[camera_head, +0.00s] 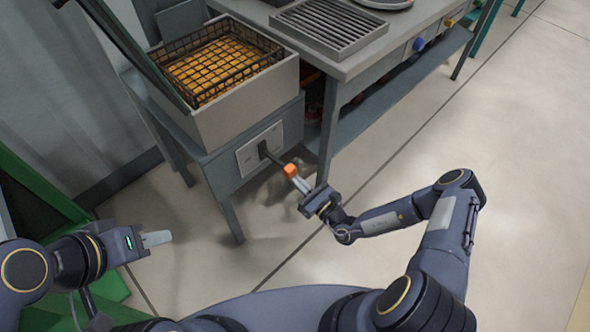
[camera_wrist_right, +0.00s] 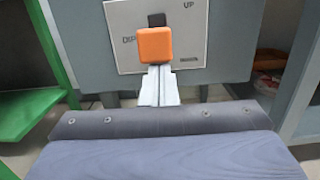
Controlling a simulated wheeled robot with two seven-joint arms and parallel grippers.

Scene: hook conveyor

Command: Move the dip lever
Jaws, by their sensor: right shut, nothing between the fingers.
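The dip lever has an orange knob (camera_head: 290,170) on a dark shaft that sticks out from a light panel (camera_head: 247,157) on the fryer stand. In the right wrist view the orange knob (camera_wrist_right: 155,45) is in front of the panel (camera_wrist_right: 120,62), right of the "DIP" label and below "UP". My right gripper (camera_head: 298,182) is shut and empty. Its fingertips (camera_wrist_right: 159,72) are at the knob's lower edge; I cannot tell whether they touch it. My left gripper (camera_head: 158,238) hangs at the lower left, far from the lever; its finger opening is unclear.
A black wire basket (camera_head: 208,88) with golden pieces sits in the grey fryer box (camera_head: 245,105) above the panel. A counter with a grill rack (camera_head: 328,30) stands to the right. Green framing (camera_head: 40,195) is at left. The floor on the right is clear.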

